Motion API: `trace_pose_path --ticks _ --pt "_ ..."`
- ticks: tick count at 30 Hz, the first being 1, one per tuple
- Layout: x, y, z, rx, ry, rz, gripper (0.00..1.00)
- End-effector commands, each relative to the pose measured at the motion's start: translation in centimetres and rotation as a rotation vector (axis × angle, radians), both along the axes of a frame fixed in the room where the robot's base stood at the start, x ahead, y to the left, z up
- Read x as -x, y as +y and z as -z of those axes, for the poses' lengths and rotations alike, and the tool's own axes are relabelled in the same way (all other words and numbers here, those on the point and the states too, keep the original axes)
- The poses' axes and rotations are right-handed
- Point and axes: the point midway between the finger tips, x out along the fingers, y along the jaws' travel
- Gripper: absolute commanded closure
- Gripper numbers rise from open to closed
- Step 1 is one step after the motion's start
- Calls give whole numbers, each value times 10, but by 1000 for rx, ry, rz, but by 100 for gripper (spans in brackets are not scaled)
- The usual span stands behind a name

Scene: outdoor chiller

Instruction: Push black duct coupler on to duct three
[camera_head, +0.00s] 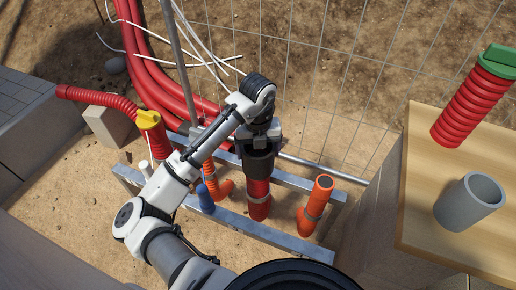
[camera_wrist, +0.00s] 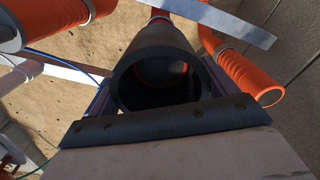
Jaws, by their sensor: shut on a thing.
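The black duct coupler (camera_head: 258,163) is held upright below my gripper (camera_head: 259,140), in line with the red corrugated duct (camera_head: 258,202) that stands between the metal rails. The coupler's lower end meets or overlaps the top of this duct; I cannot tell how far it is on. In the wrist view the coupler's open end (camera_wrist: 125,90) faces the camera, between the fingers of my gripper (camera_wrist: 160,85), which is shut on it. A reddish-orange surface shows inside the coupler. No number is visible on any duct, so I cannot tell which is duct three.
An orange duct (camera_head: 318,203) stands close on the right, and another orange duct (camera_head: 215,184) and a blue one (camera_head: 205,200) on the left. A wooden table (camera_head: 425,190) at right bears a grey cylinder (camera_head: 470,204) and a green-capped red duct (camera_head: 473,107). Wire mesh stands behind.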

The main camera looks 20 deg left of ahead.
Motion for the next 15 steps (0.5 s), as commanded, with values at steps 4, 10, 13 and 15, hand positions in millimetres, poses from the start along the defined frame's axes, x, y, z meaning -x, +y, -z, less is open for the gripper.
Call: trace_pose_path --ticks 4,10,13,15 --pt "0 0 6 0 0 0 56" --pt "0 0 8 0 0 0 56" --pt "0 0 8 0 0 0 9" --pt "0 0 8 0 0 0 0"
